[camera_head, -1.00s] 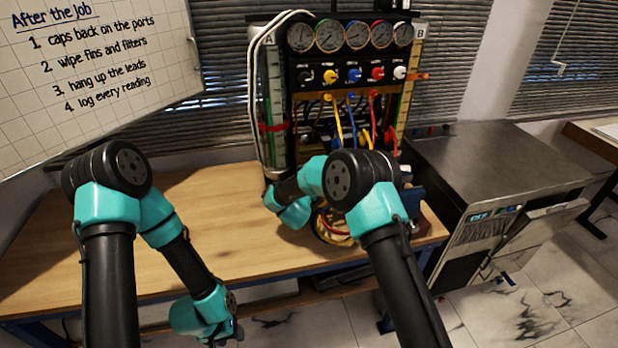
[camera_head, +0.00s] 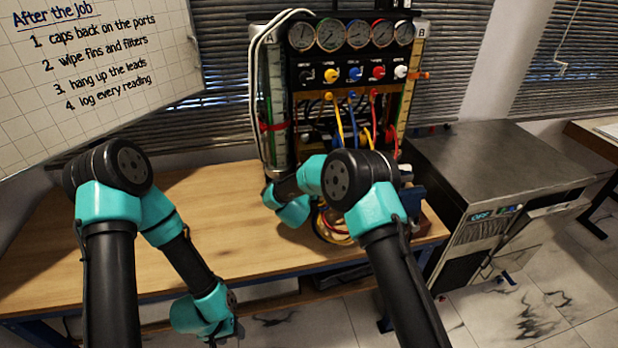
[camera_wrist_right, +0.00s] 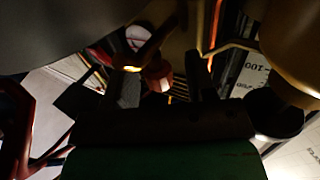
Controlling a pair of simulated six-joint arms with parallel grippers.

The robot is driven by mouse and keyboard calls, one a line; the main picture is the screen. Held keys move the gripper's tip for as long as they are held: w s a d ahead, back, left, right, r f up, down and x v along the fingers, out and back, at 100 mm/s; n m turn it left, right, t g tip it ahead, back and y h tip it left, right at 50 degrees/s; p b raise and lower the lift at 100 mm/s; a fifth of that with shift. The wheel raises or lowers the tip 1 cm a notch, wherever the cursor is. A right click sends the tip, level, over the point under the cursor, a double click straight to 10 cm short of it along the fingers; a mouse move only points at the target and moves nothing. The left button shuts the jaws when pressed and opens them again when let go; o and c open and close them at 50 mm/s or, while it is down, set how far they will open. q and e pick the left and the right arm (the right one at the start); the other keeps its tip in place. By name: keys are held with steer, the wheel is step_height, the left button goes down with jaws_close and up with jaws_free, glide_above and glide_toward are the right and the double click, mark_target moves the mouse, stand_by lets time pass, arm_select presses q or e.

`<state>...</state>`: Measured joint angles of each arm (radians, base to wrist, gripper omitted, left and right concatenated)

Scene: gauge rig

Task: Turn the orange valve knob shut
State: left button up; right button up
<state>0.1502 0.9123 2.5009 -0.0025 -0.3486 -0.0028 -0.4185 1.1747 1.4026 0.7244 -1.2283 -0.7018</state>
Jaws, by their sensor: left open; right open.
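In the head view an orange handle (camera_head: 419,76) sticks out at the right side of the gauge panel, beside column B. A yellow-orange knob (camera_head: 331,75) sits in the knob row under the gauges. I cannot tell which is the valve knob. My left gripper (camera_head: 216,340) is low at the front, away from the panel, its tips barely visible. My right gripper is hidden behind its arm in the head view. In the right wrist view my right gripper (camera_wrist_right: 165,90) is open, with a small red-orange part (camera_wrist_right: 157,75) seen between its dark fingers; contact is unclear.
The gauge panel (camera_head: 353,55) stands at the back of the wooden table (camera_head: 210,195), with yellow, blue and red hoses (camera_head: 352,120) hanging below. A grey metal unit (camera_head: 500,165) stands at the right. The table's left part is clear.

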steer(key=shift+s, duration=0.1)
steer(key=v, duration=1.7)
steer(key=shift+s+r, duration=0.15)
